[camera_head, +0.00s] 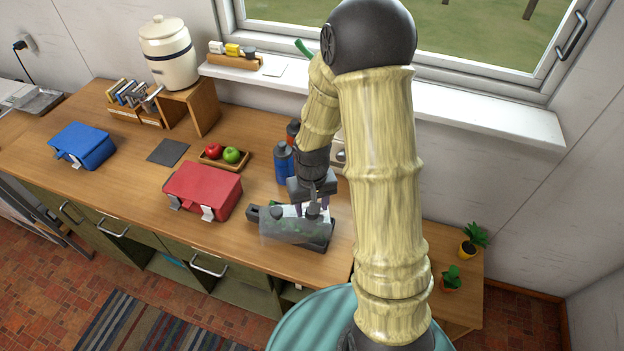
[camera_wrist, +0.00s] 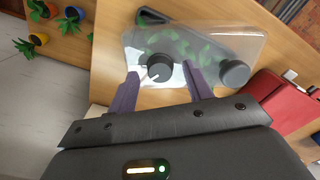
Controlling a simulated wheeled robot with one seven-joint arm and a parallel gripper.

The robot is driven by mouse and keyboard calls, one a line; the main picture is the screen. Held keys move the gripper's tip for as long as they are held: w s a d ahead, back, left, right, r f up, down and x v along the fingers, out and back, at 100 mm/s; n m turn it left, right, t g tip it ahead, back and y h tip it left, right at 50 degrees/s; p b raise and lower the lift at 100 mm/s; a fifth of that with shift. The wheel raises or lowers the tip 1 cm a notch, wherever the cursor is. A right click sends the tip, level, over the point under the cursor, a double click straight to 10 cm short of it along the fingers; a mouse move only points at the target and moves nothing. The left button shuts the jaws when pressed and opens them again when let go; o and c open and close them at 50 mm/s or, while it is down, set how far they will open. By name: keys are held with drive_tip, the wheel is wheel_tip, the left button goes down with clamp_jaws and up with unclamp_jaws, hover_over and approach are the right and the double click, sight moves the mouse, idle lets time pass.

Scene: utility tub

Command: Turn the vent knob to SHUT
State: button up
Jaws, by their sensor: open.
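The utility tub (camera_head: 285,233) lies near the counter's front edge, with a clear lid and a dark, green-patched inside. It also shows in the wrist view (camera_wrist: 205,43). One black round knob (camera_wrist: 159,66) with a white pointer line sits on the lid, the line slanting to the lower left in the wrist view. A second black knob (camera_wrist: 234,74) sits farther right on the lid. No label is readable, so I cannot tell which is the vent knob from markings. My gripper (camera_wrist: 160,76) is open, its purple fingers on either side of the pointer knob; contact is unclear.
A red box (camera_head: 204,191) stands left of the tub. Blue bottles (camera_head: 284,163) stand behind it. A fruit tray (camera_head: 237,165), a dark mat (camera_head: 168,152) and a blue box (camera_head: 83,146) are farther left. Potted plants (camera_head: 471,241) stand at right.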

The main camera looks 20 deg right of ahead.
wheel_tip(320, 180, up, 17)
drive_tip(key=b, duration=0.1)
drive_tip(key=shift+f, duration=0.2)
idle(0.3)
drive_tip(key=s+f+t, duration=0.2)
drive_tip(key=s+f, duration=0.3)
drive_tip(key=s, duration=0.3)
drive_tip(key=shift+s+f+t, duration=0.2)
drive_tip(key=shift+f+t, duration=0.1)
